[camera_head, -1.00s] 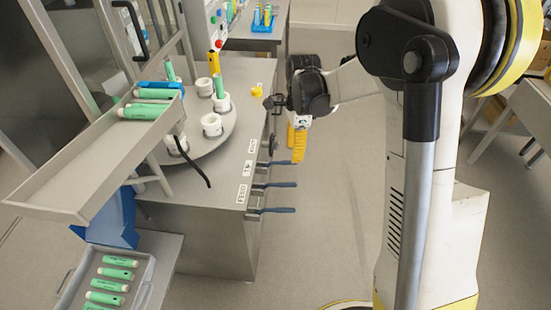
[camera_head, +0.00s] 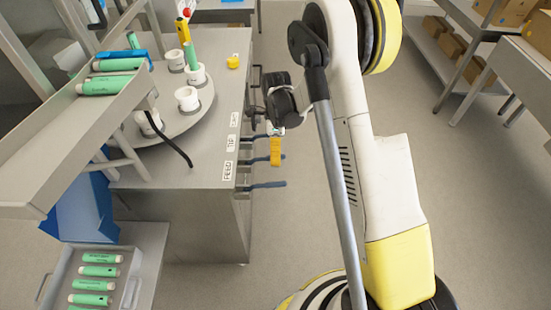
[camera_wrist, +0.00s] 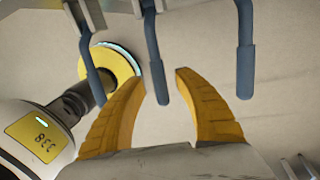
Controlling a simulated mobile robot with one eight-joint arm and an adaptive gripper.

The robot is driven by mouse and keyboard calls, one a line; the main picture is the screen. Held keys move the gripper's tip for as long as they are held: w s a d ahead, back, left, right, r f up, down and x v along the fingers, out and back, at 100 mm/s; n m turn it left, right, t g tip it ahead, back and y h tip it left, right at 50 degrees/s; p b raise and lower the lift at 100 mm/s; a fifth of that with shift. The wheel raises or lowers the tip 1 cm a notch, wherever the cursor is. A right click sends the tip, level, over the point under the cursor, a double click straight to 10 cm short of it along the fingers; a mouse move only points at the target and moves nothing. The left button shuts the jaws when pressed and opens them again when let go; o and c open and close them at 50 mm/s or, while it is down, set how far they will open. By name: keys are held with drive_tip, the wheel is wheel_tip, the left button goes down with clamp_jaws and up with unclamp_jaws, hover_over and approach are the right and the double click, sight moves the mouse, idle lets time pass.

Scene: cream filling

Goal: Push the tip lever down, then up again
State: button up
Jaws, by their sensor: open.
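The tip lever is the middle of three blue-handled levers on the side of the grey cabinet (camera_head: 205,228), by the "TIP" label (camera_head: 231,144). In the wrist view the middle lever's blue handle (camera_wrist: 157,70) hangs between the yellow fingertips of my gripper (camera_wrist: 159,79). The fingers are apart and not closed on it. I cannot tell whether a finger touches the handle.
The feed lever (camera_head: 268,185) is on the near side and another lever (camera_head: 266,135) on the far side, both close to my gripper. A round table with white cups (camera_head: 187,98) stands on top. The floor (camera_head: 275,235) right of the cabinet is clear.

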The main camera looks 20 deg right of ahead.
drive_tip(key=shift+f, duration=0.15)
clamp_jaws()
